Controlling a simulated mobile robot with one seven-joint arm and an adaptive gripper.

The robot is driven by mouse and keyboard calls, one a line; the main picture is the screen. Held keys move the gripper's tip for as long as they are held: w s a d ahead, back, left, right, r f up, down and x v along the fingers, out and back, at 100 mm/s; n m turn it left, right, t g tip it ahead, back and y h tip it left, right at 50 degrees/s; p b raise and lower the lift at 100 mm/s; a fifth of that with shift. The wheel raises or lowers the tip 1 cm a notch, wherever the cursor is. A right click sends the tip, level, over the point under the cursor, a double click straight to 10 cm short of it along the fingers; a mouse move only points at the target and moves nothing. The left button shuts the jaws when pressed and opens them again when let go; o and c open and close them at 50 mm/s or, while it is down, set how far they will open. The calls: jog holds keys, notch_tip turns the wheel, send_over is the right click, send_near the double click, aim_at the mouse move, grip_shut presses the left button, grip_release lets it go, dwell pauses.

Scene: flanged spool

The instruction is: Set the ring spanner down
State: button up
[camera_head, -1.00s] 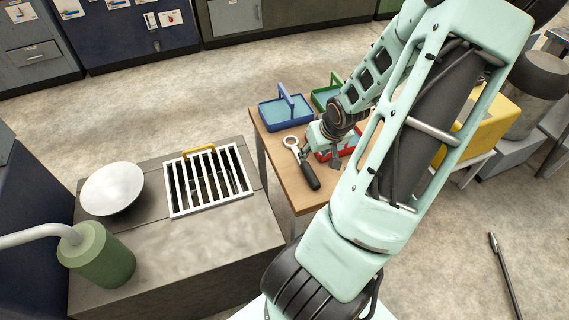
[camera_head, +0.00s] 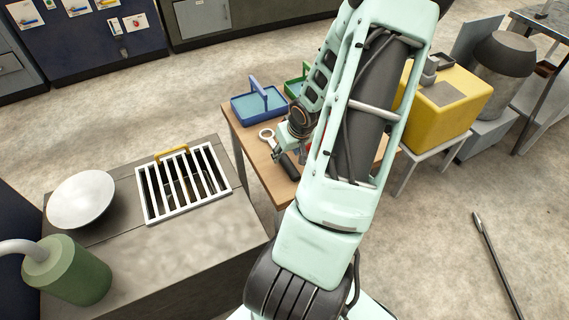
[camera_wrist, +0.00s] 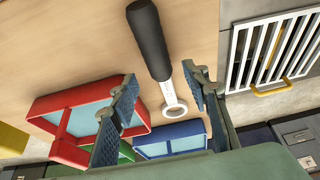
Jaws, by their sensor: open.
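The ring spanner, with a black handle and a pale ring end (camera_head: 267,134), lies on the small wooden table (camera_head: 238,121). Its handle (camera_head: 289,166) is partly covered by my arm in the head view. In the wrist view the black handle (camera_wrist: 149,40) is at the top and the ring points down the picture. My gripper (camera_wrist: 160,80) is open, its two fingers on either side of the spanner in that view, apart from it. In the head view my gripper (camera_head: 284,155) hangs close over the spanner.
A blue tray (camera_head: 258,104), a green tray (camera_head: 297,84) and a red tray (camera_wrist: 64,98) share the table. A white grate (camera_head: 184,185) with a yellow handle is on the grey bench to the left. A yellow box (camera_head: 440,108) stands on the right.

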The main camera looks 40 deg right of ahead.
jog(key=x, duration=0.2)
jog(key=shift+w+f+b, duration=0.1)
jog(key=shift+f+b, duration=0.2)
jog(key=shift+b, duration=0.1)
jog(key=shift+r, duration=0.1)
jog(key=shift+c, duration=0.2)
grip_shut()
